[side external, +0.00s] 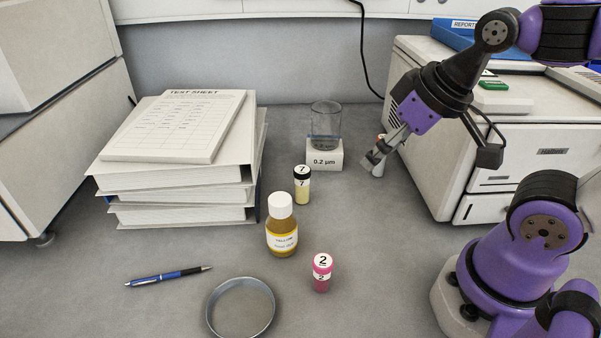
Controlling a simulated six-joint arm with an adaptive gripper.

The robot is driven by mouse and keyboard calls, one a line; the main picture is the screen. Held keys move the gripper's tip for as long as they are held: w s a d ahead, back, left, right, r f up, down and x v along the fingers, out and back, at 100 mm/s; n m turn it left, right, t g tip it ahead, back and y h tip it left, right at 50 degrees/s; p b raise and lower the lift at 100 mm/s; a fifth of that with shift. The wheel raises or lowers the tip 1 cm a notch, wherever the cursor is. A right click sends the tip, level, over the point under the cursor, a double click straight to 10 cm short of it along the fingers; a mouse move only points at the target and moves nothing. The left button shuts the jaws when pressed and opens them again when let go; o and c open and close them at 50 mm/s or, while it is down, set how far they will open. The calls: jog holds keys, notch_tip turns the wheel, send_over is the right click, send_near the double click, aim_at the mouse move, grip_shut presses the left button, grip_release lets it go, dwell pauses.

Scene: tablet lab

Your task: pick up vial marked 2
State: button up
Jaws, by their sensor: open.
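The vial marked 2 (321,273) stands upright on the grey bench at the lower middle. It has a pink body and a pink-rimmed white cap with the number 2. My gripper (374,164) is open and empty, well above and behind the vial in the picture, near the beaker and the white machine. It is apart from the vial. A second vial, marked 7 (302,186), with a black cap and yellowish contents, stands upright farther back.
An amber bottle (281,228) with a white cap stands left of vial 2. A round metal dish (240,310) and a pen (168,276) lie front left. Binders (180,180) are stacked left. A glass beaker (326,122) sits on a white box (324,157) behind. A white machine (480,150) stands right.

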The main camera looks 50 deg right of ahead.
jog(key=n+g, duration=0.5)
send_over(323, 261)
jog(key=f, duration=0.5)
jog(key=shift+w+f, duration=0.15)
jog(key=shift+w, duration=0.05)
jog(key=shift+g, duration=0.3)
jog(key=f, duration=0.5)
jog(key=shift+s+a, duration=0.1)
jog(key=shift+a, duration=0.1)
jog(key=f, duration=0.5)
jog(key=shift+s+d+f, duration=0.1)
jog(key=shift+d+f, duration=0.1)
jog(key=shift+f, duration=0.15)
grip_shut()
